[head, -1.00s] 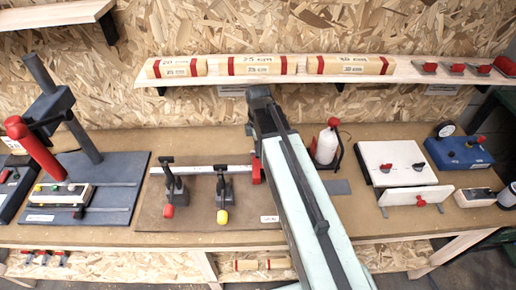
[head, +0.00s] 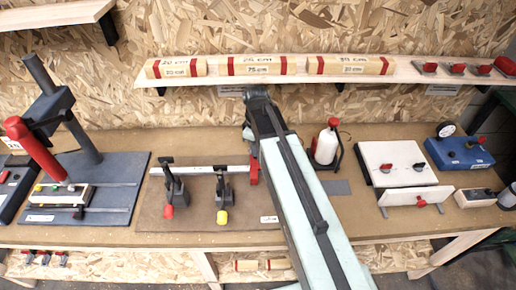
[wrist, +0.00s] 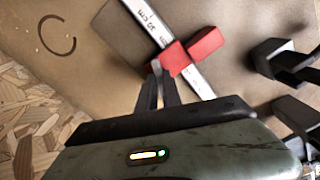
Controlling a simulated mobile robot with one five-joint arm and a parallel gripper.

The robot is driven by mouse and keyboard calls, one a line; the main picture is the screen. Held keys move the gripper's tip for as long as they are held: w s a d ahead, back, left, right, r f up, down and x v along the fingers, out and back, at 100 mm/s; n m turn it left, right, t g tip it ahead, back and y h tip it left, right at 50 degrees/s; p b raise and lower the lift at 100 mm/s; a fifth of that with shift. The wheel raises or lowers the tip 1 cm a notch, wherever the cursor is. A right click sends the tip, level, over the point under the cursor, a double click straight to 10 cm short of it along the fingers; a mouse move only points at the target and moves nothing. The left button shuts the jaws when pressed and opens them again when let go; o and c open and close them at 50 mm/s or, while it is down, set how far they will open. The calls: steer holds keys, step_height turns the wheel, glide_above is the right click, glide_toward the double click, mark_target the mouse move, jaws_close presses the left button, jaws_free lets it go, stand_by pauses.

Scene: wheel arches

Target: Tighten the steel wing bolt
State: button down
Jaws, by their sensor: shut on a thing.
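In the wrist view my gripper (wrist: 160,82) is shut on a small grey steel part, which looks like the wing bolt (wrist: 157,67). The fingers hide most of it, so its turn angle and seating are unclear. It sits at the near left side of a red slider block (wrist: 196,52) on a silver ruled bar (wrist: 155,24). In the head view the red block (head: 253,172) is at the right end of the bar (head: 205,170). My arm hides the gripper and the bolt there.
Two dark clamps with a red tip (head: 169,211) and a yellow tip (head: 222,216) stand left of my arm. A white bottle (head: 327,145) stands close on its right. A shelf (head: 210,76) with marked wooden bars runs behind. A white board (head: 395,163) lies further right.

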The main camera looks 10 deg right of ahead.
steer(key=m, duration=0.6)
steer(key=shift+m, duration=0.3)
steer(key=m, duration=0.5)
steer(key=shift+m, duration=0.3)
steer(key=c, duration=1.5)
jaws_free()
steer(key=shift+r, duration=0.1)
